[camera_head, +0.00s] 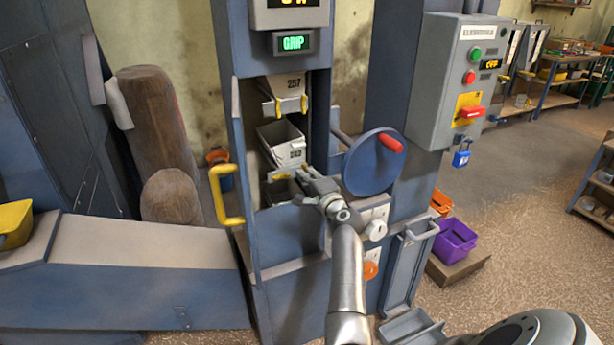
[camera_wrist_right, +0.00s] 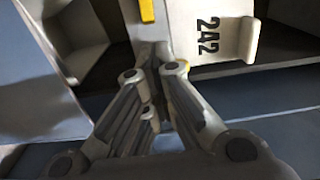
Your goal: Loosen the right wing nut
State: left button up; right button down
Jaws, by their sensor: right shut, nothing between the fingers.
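The bucket marked 242 (camera_head: 280,133) hangs in the open bay of the blue elevator casing. It also shows close up in the wrist view (camera_wrist_right: 225,12). A yellow piece (camera_wrist_right: 147,10) is on its front; I cannot tell if it is a wing nut. My right gripper (camera_head: 303,172) is at the bay opening, just below the 242 label. In the wrist view its fingertips (camera_wrist_right: 151,50) are together and empty, at the bucket's front edge, close to the yellow piece. The gripper and arm hide part of the bay, and no right wing nut shows clearly. My left gripper is out of view.
Bucket 257 (camera_head: 285,87) hangs above, with yellow fittings. A blue handwheel (camera_head: 372,165) with a red handle stands close right of my gripper. A yellow handle (camera_head: 223,195) belongs to the door at left. The control box (camera_head: 440,85) is further right.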

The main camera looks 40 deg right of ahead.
jog(key=n, duration=1.6)
jog(key=shift+n, duration=0.7)
jog(key=c, duration=1.6)
grip_release()
jog(key=shift+o, duration=0.2)
jog(key=shift+s, duration=0.1)
